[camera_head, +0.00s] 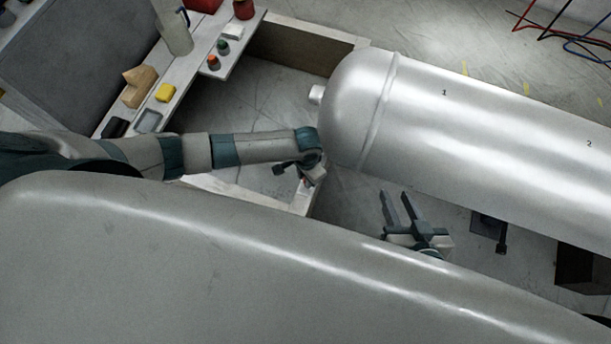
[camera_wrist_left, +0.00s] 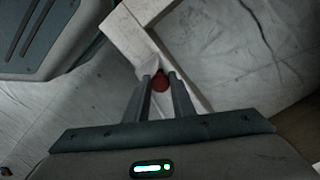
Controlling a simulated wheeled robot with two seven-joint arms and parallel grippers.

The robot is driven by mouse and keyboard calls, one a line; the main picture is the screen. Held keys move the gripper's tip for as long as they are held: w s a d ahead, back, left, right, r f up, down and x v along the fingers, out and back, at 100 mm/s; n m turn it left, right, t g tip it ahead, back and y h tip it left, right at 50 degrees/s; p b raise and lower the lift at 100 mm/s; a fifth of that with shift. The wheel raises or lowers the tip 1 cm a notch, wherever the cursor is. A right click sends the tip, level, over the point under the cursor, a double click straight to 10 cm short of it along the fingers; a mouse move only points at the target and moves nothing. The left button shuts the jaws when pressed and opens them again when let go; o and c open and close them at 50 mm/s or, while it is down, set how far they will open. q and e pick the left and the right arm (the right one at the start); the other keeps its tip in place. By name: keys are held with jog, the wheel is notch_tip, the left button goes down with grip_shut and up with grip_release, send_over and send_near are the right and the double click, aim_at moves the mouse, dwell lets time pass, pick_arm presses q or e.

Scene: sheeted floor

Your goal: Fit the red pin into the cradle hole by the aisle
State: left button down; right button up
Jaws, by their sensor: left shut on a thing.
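No hole can be made out. My right gripper (camera_head: 401,193) is open and empty, below the tank, its two fingers apart.
A big silver tank (camera_head: 470,115) marked 1 and 2 fills the right. A dark block (camera_head: 580,268) stands at lower right. A large grey body covers the foreground.

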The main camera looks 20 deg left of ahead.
pick_arm(q)
jog(key=shift+w+d+r+p, duration=0.15)
jog(key=shift+d+p, duration=0.05)
jog(key=shift+p, duration=0.15)
dwell(0.7)
dwell(0.6)
jog(key=shift+p, duration=0.6)
dwell(0.7)
jog(key=shift+s+a+p, duration=0.3)
jog(key=shift+p, duration=0.25)
dwell(1.1)
jog(key=shift+w, duration=0.1)
dwell(0.4)
jog(key=shift+f+b, duration=0.65)
jog(key=shift+f, duration=1.05)
